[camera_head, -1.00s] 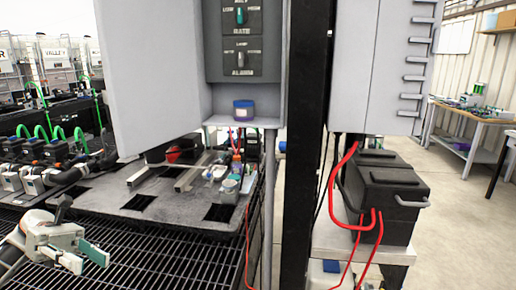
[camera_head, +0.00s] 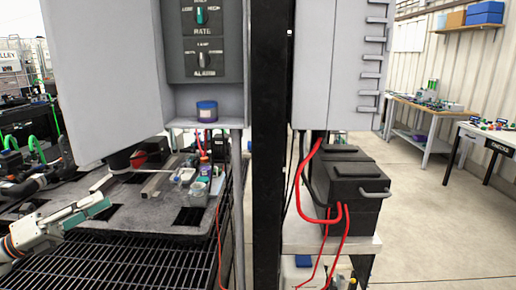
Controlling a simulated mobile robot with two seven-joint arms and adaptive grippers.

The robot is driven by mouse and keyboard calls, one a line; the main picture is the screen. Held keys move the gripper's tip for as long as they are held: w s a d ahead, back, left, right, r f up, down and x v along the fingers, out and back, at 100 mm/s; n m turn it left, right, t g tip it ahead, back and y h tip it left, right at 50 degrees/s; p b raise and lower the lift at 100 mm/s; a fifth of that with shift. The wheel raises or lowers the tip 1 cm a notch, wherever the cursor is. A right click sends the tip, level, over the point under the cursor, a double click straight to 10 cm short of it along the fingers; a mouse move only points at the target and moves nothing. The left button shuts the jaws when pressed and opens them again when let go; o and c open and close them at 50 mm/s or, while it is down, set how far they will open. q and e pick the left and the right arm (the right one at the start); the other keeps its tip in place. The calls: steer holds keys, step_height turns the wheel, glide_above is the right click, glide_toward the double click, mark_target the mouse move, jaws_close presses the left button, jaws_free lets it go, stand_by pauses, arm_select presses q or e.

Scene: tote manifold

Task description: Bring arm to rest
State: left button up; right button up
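My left gripper (camera_head: 98,205) comes in at the lower left of the head view, over the black wire rack and in front of the grey tray. It is light grey with greenish finger pads and points up and to the right. I see it nearly side-on, so the gap between its fingers cannot be made out. I see nothing held in it. My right gripper is not in view.
A grey control cabinet (camera_head: 105,75) stands above the grey tray (camera_head: 150,222) and wire rack (camera_head: 135,262). A black post (camera_head: 268,150) stands mid-view. A black battery box (camera_head: 345,185) with red cables is right of it. Workbenches (camera_head: 487,137) stand farther right; the floor between is clear.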

arm_select(q)
steer(key=w+a+n+t+y, duration=0.8)
steer(key=w+a+n+y, duration=0.2)
steer(key=a+n+y, duration=0.45)
steer(key=a+f+n+g+y, duration=0.4)
steer(key=a+f+n+y, duration=0.45)
steer(key=a+n, duration=0.45)
steer(key=s+d+f+g+h, duration=0.15)
steer(key=s+d+f, duration=0.25)
steer(key=d+f, duration=0.45)
steer(key=s+d+f+n+h, duration=0.15)
steer(key=s+d+f, duration=0.25)
steer(key=d+f, duration=0.5)
steer(key=s+d+f+g+h, duration=0.15)
steer(key=s+d+f, duration=0.25)
steer(key=d+f, duration=0.55)
steer(key=s+d+f+n+g+h, duration=0.1)
steer(key=s+d+f, duration=0.4)
steer(key=s+d, duration=0.6)
steer(key=s+d+f+n+g+h, duration=0.1)
steer(key=s+d+f+n+h, duration=0.1)
steer(key=s+d, duration=0.8)
step_height(320, 180, down, 3)
steer(key=shift+s+d+r+h, duration=0.15)
steer(key=shift+s+d+h, duration=0.3)
steer(key=shift+d, duration=0.2)
